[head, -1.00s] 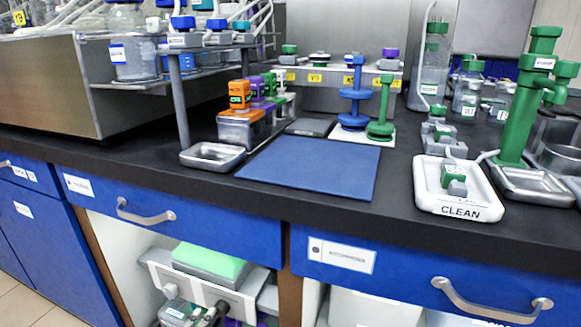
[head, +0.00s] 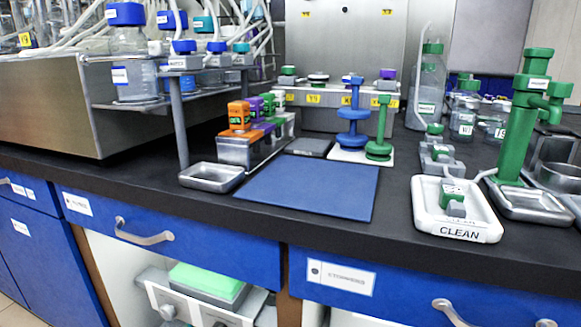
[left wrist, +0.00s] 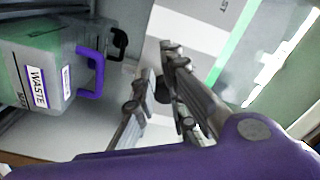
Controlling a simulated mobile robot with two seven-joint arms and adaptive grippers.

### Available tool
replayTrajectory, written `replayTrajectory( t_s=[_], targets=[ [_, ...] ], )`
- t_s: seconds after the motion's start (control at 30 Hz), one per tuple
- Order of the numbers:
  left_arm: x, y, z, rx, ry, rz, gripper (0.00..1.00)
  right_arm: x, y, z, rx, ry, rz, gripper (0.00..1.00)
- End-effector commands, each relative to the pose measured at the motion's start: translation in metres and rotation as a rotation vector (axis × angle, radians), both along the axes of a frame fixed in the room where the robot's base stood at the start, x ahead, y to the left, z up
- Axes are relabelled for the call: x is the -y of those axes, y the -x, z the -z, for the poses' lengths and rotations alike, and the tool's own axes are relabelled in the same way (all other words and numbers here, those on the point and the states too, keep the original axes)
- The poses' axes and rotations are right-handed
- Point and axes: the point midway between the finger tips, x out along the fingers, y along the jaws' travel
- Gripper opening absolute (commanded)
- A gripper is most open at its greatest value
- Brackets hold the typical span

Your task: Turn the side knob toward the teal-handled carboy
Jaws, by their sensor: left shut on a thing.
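In the left wrist view my left gripper (left wrist: 163,100) is shut on a dark knob (left wrist: 162,86), which is mostly hidden between the fingers. Behind it is a pale surface with a green strip (left wrist: 233,45). A carboy labelled WASTE (left wrist: 45,75) with a purple handle (left wrist: 93,72) stands left of the fingers, apart from them. In the head view a unit with a green top (head: 208,280) and a white front with a grey knob (head: 168,311) shows in the open cabinet, cut off by the lower edge. I see no teal-handled carboy. Neither gripper shows in the head view.
The black counter (head: 330,225) runs above the open cabinet. Blue drawers (head: 215,248) with metal handles overhang the bay. A blue mat (head: 310,190), a metal tray (head: 212,176) and a white CLEAN tray (head: 457,230) lie on the counter.

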Motion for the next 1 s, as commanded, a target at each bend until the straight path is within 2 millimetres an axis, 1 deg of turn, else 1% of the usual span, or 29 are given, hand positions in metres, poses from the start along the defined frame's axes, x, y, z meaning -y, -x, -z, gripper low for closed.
replayTrajectory(
  t_s=[0.03, 0.3, 0.47, 0.6, 0.9, 1.0],
  targets=[
    [0.002, 0.003, 0.007, -0.02, -0.01, -0.002, 0.0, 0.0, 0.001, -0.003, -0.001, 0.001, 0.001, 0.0],
    [-0.012, 0.035, 0.004, -0.015, -0.007, -0.004, 0.0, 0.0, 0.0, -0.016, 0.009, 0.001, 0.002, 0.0],
    [-0.018, 0.048, 0.003, -0.012, -0.006, -0.004, 0.0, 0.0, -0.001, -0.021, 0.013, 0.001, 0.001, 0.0],
    [-0.019, 0.052, 0.003, -0.012, -0.004, -0.004, 0.0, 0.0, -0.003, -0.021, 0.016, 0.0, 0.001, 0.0],
    [-0.02, 0.052, 0.003, -0.012, -0.004, -0.004, 0.0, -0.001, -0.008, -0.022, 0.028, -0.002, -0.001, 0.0],
    [-0.024, 0.048, 0.012, -0.085, 0.05, -0.034, 0.0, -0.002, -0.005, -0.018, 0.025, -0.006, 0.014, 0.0]
  ],
)
